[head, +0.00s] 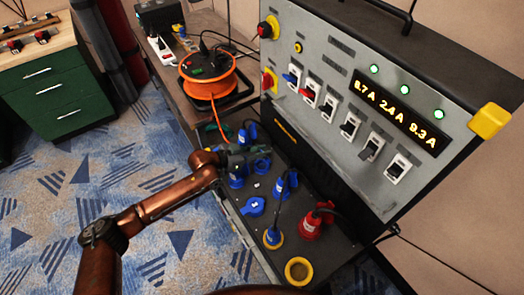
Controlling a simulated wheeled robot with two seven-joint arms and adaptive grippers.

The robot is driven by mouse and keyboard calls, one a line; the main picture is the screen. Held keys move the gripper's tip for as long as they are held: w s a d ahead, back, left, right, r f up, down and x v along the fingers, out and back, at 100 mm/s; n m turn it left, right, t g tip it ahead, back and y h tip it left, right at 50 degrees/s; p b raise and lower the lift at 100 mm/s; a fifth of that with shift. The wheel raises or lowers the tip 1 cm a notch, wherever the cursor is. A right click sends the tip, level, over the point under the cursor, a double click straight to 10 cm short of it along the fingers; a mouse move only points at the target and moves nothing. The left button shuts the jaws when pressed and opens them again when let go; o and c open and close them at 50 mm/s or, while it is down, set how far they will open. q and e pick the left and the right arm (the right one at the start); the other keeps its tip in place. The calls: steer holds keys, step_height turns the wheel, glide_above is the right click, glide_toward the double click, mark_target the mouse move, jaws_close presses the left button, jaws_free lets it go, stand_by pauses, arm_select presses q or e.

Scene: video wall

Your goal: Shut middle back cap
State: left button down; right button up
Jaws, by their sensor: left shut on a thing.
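The socket panel (262,190) is a dark sloping top with blue and red round sockets. My left gripper (262,154) reaches in from the left over its back part. It is shut on a blue cap (262,166) in the middle of the back area, which the fingers partly hide; I cannot tell the cap's exact angle. Another blue socket (236,181) sits just below the gripper. A blue plug (248,134) stands behind the gripper. A flat blue cap (254,206) lies nearer the front. My right gripper is not in view.
Blue plugs (284,185) with dark cables and a red plug (310,225) stand close by on the right. A yellow-rimmed socket (299,271) is in front. A switch box (345,100) rises behind; an orange cable reel (208,72) stands at the back left.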

arm_select(q)
steer(key=shift+s+a+f, duration=0.1)
steer(key=shift+a+f, duration=0.1)
steer(key=shift+f, duration=0.3)
steer(key=c, duration=1.9)
jaws_free()
steer(key=shift+r, duration=0.1)
steer(key=shift+c, duration=0.2)
steer(key=shift+o, duration=1.1)
steer(key=shift+d+r, duration=0.1)
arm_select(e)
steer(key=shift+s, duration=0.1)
arm_select(q)
steer(key=shift+r, duration=0.1)
steer(key=v, duration=1.2)
steer(key=shift+d, duration=0.1)
